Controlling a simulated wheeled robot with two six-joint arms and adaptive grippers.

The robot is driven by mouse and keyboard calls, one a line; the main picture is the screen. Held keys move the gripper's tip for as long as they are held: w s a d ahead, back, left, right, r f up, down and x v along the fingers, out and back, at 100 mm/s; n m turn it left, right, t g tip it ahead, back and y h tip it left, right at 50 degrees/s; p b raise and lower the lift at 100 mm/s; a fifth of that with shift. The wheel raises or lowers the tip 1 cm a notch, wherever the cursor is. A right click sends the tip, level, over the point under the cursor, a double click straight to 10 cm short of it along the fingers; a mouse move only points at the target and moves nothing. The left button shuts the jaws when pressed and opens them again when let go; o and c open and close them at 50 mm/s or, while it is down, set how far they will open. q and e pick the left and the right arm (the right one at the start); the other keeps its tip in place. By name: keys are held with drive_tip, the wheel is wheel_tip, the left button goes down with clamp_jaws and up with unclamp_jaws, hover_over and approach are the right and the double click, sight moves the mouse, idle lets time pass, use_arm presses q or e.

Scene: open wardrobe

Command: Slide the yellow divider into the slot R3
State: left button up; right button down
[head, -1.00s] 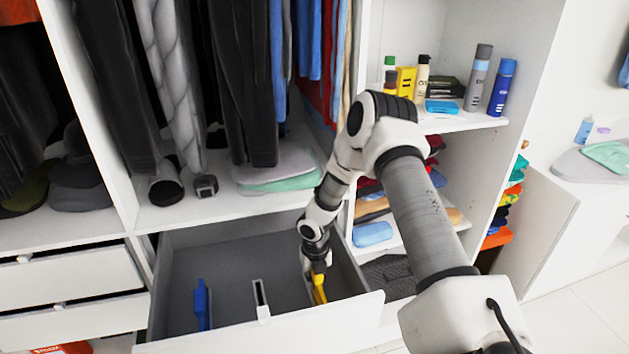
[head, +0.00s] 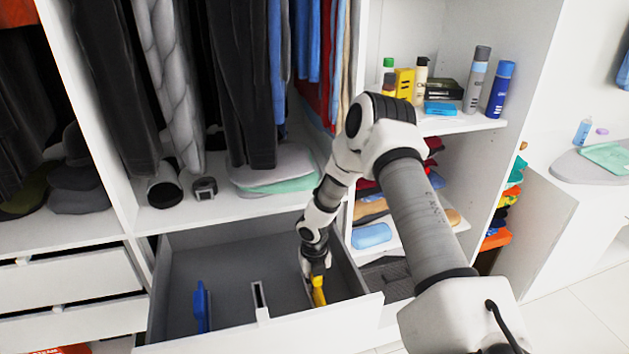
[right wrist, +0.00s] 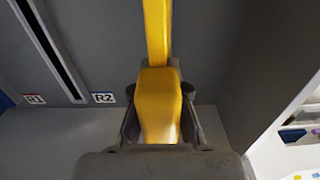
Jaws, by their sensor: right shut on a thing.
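The yellow divider (head: 319,297) is inside the open grey drawer (head: 225,262), near its right side and front wall. My right gripper (head: 315,276) is shut on it from above. In the right wrist view the yellow divider (right wrist: 157,105) runs between the fingers and up the picture. The labels R1 (right wrist: 35,99) and R2 (right wrist: 104,98) show to its left. No R3 label shows, and the slot around the divider's lower edge is hidden, so I cannot tell how deep it sits. My left gripper is not in view.
A blue divider (head: 201,307) stands at the drawer's left. The white drawer front (head: 270,330) and the right side wall are close to the gripper. Folded clothes lie on the shelf above.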

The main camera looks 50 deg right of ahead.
drive_tip(key=shift+f+b, duration=1.15)
drive_tip(key=shift+f, duration=0.2)
drive_tip(key=c, duration=1.1)
unclamp_jaws()
drive_tip(key=shift+c, duration=0.2)
drive_tip(key=shift+r, duration=0.1)
wheel_tip(320, 180, up, 12)
